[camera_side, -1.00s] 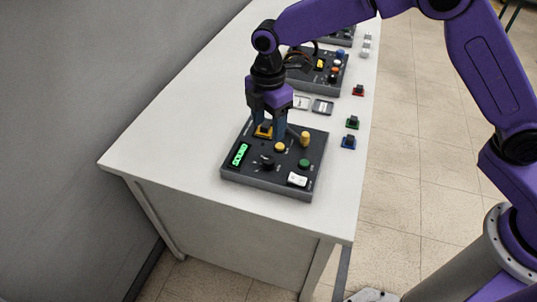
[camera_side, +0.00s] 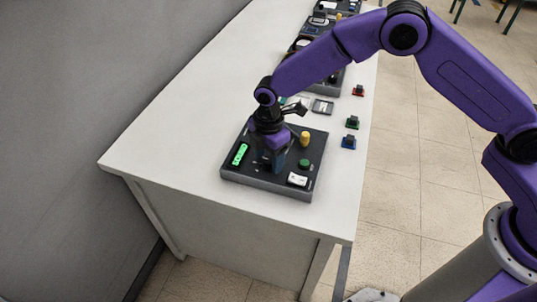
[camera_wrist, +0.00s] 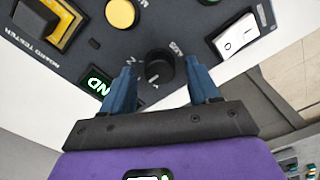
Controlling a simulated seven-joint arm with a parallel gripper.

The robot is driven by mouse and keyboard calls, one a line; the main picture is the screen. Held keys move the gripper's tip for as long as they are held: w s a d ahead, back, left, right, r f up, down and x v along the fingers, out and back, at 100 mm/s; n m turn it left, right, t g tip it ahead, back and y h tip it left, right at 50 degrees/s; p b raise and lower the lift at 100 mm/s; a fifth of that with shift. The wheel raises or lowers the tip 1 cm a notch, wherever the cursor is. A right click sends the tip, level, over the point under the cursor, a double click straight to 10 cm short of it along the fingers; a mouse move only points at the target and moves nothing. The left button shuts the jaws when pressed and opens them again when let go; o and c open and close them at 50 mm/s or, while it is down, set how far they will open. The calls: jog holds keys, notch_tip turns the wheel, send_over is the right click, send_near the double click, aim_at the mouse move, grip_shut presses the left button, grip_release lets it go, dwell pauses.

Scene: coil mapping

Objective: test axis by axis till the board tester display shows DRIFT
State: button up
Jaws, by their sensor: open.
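The board tester (camera_side: 285,190) is a dark box at the near end of the white table. Its green-lit display (camera_side: 239,154) is small in the side view; the wrist view shows only its end (camera_wrist: 97,85), with the letters ND. A black rotary knob (camera_wrist: 158,65) with a white mark and small lettering around it stands between my fingers in the wrist view. My gripper (camera_wrist: 158,74) is open, pointing down, one blue finger on each side of the knob; I cannot tell whether they touch it.
On the tester are a yellow-framed socket with a dark block (camera_wrist: 38,20), a yellow button (camera_wrist: 121,12), a tall yellow knob (camera_side: 305,139), a green button (camera_side: 304,163) and a white rocker switch (camera_side: 297,179). Blue (camera_side: 348,142), green (camera_side: 352,122) and red (camera_side: 358,90) blocks lie to the right.

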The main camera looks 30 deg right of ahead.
jog(key=shift+c, duration=0.2)
jog(key=c, duration=1)
jog(key=shift+m, duration=0.4)
jog(key=m, duration=0.3)
jog(key=shift+m, duration=2.6)
jog(key=o, duration=1)
